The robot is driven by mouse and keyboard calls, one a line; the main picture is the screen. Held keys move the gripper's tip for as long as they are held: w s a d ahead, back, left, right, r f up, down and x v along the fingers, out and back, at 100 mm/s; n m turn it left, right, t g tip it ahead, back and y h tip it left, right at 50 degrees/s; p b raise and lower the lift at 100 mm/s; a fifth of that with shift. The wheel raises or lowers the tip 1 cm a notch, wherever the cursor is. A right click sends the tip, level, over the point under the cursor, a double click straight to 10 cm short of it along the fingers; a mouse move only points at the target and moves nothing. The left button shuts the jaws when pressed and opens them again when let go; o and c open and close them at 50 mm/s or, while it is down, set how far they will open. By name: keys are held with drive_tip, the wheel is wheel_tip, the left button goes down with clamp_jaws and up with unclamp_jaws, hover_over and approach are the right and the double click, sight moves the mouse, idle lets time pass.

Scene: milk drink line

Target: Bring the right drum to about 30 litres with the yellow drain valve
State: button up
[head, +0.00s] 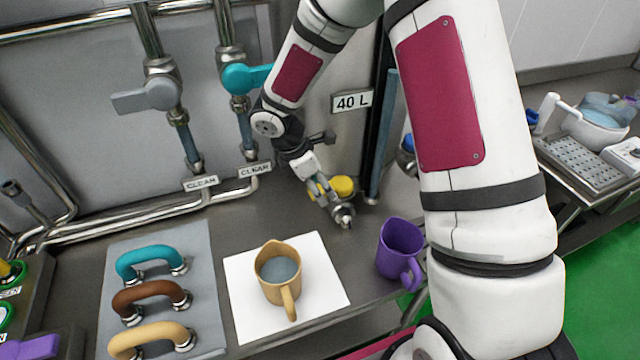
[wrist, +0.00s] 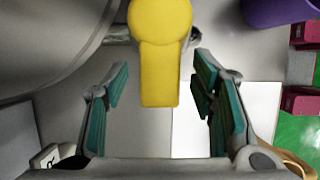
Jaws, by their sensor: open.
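The yellow drain valve (head: 343,187) sits low beside the grey steel drum wall, below a "40 L" label (head: 352,101). In the wrist view its yellow handle (wrist: 160,50) points down the picture, between the fingers and beyond their tips. My gripper (head: 335,205) is open at the valve, with teal pads on both sides of the handle in the wrist view (wrist: 160,92); I see no grip on it. A blue upright strip (head: 383,140) stands right of the label, partly behind my arm; I cannot read a level there.
A tan mug (head: 281,283) with grey liquid stands on a white sheet (head: 245,322), with a purple mug (head: 400,246) to its right. A grey lever valve (head: 147,96) and teal valve (head: 240,78) hang above.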

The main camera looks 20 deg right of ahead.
clamp_jaws()
drive_tip(key=shift+s, duration=0.15)
drive_tip(key=shift+s+d+n+t+p, duration=0.1)
drive_tip(key=shift+s+n+t+p, duration=0.25)
drive_tip(key=shift+n, duration=0.45)
drive_tip(key=shift+s+n+t+p, duration=0.25)
drive_tip(key=shift+s+n, duration=0.15)
drive_tip(key=shift+n, duration=0.4)
drive_tip(key=shift+s+d+n+t+y, duration=0.15)
drive_tip(key=shift+s+n+t, duration=0.1)
drive_tip(key=shift+n, duration=0.4)
drive_tip(key=shift+s+d+n+t+y, duration=0.15)
drive_tip(key=shift+s+n+t, duration=0.1)
drive_tip(key=shift+n, duration=0.4)
unclamp_jaws()
